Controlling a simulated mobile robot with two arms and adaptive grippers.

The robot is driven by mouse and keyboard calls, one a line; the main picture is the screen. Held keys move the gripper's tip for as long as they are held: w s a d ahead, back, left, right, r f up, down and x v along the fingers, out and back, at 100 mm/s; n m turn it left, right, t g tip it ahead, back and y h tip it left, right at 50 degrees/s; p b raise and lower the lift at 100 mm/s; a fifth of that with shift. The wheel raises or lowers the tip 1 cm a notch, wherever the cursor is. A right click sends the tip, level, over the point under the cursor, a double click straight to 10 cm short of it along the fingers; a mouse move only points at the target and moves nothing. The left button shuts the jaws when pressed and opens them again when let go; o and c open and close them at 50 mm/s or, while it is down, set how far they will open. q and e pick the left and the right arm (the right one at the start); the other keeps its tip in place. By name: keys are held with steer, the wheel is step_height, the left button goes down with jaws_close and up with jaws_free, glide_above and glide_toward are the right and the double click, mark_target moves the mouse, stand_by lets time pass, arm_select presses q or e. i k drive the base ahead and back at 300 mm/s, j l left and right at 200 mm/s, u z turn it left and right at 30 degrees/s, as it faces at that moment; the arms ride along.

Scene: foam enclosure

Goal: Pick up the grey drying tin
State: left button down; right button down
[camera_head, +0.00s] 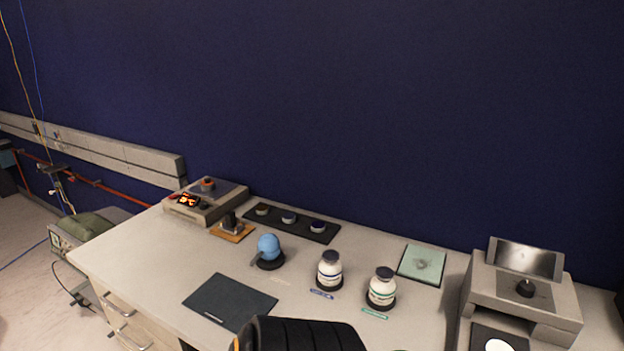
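A black strip tray (250,223) at the back of the desk holds small round tins: one with a dull yellowish-grey top (262,209), one with a pale grey-blue top (289,217) and one with a violet-blue top (318,226). A small greyish item (421,264) lies on a pale green square mat (432,254) at the right. I cannot tell for sure which of these is the grey drying tin. Neither of my grippers is clearly visible. A black ribbed shape (310,334) with an orange edge rises at the bottom; I cannot tell what it is.
Two white bottles (329,270) (381,288) and a blue bulb (269,246) stand mid-desk. A control box (205,199) is at the back left, a grey instrument (524,293) at the right. A dark flat mat (230,301) lies in front. A blue wall is behind.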

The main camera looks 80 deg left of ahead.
mark_target(208, 185)
steer(key=u, duration=3.3)
steer(key=j+z, duration=0.15)
steer(key=j, duration=1.25)
steer(key=k, duration=0.05)
